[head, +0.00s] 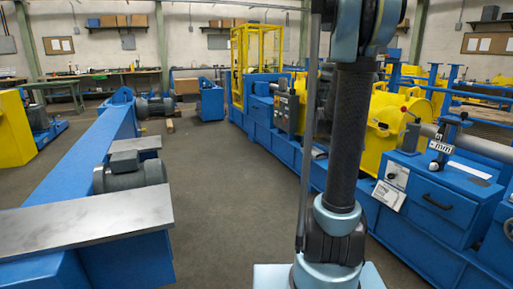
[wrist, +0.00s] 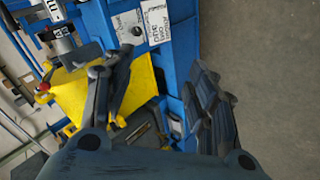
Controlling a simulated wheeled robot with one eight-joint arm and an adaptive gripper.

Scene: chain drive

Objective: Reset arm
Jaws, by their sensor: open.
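My gripper (wrist: 163,72) shows in the wrist view with its two dark fingers spread apart. It is open, and nothing is held between the fingers. Behind the fingers are a yellow machine cover (wrist: 85,98) and a blue cabinet side with white labels (wrist: 157,22). I cannot tell how far the fingers are from them. In the head view my arm (head: 345,140) rises upright right of the middle and leaves the top of the picture. The gripper itself is out of the head view.
A blue machine with a yellow cover (head: 382,120) and a blue cabinet (head: 432,205) stand along the right. A long blue beam with a grey metal plate (head: 85,222) and a motor (head: 130,172) lies at left. Open grey floor (head: 225,190) runs between them.

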